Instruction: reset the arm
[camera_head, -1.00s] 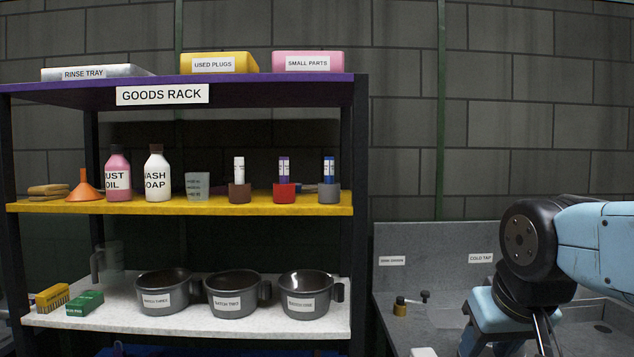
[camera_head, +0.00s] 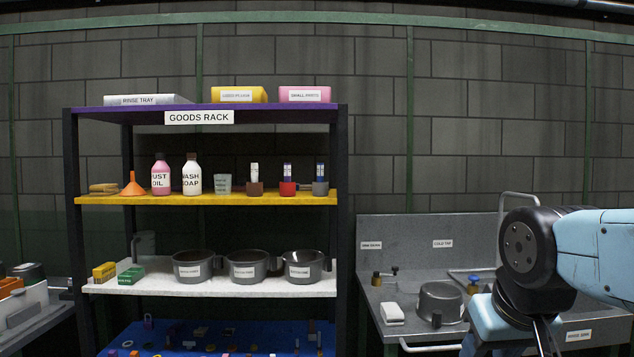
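My arm comes in from the right edge in the head view, with a light blue link and a black joint. My gripper (camera_head: 541,345) hangs below that joint at the bottom right, in front of the grey sink bench (camera_head: 470,262). Only its dark upper part shows; the fingertips are cut off by the bottom edge. I cannot tell whether it is open or shut or whether it holds anything.
The goods rack (camera_head: 206,106) stands left of centre, with three dark pots (camera_head: 249,266) on its white shelf. On the bench are another pot (camera_head: 440,300), a white block (camera_head: 392,313) and a blue-topped tap (camera_head: 473,281). Small parts lie on the blue lower shelf (camera_head: 130,331).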

